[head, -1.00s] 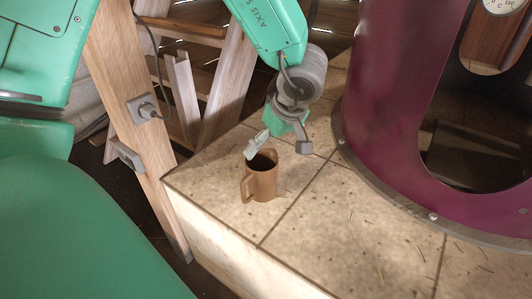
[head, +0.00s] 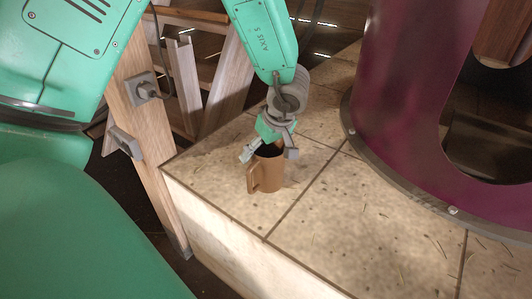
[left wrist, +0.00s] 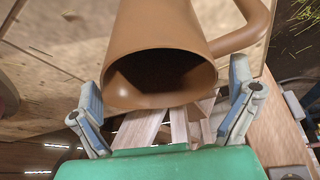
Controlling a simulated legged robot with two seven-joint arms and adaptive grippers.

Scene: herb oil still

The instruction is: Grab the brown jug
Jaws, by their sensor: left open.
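The brown jug (head: 268,176) stands upright on the tiled stone ledge near its left corner, with its handle toward the lower left. My left gripper (head: 269,154) is just above and behind the jug's rim, its two fingers spread to either side of the mouth. In the left wrist view the jug (left wrist: 160,60) shows its dark open mouth facing the camera, handle at upper right. The open fingers of my left gripper (left wrist: 165,112) flank the rim with gaps; nothing is held. My right gripper does not show.
The tiled ledge (head: 330,225) has free room in front and to the right of the jug. A large purple still body (head: 405,90) stands at the right. A wooden post (head: 150,165) with a grey socket is left of the ledge.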

